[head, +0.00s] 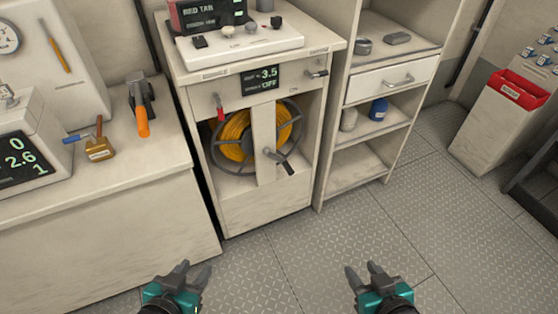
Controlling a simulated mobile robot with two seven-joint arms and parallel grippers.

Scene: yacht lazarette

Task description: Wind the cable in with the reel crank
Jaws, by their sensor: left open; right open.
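A reel wound with yellow cable (235,138) sits in the open bay of a cream cabinet (262,210). A vertical post (264,130) stands in front of the reel and hides its middle. The dark reel crank (280,160) sticks out at the lower right of the reel. A small display (260,79) above the reel reads about -3.5 and OFF. My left gripper (190,268) is open and empty above the floor, below and left of the crank. My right gripper (362,270) is open and empty, below and right of it. Both are well apart from the crank.
A red-handled lever (220,110) and a dark handle (318,73) are on the cabinet front. A shelf unit (368,160) with a drawer stands to the right. A bench (90,205) with an orange-handled tool (141,115) is to the left. The floor (340,230) ahead is clear.

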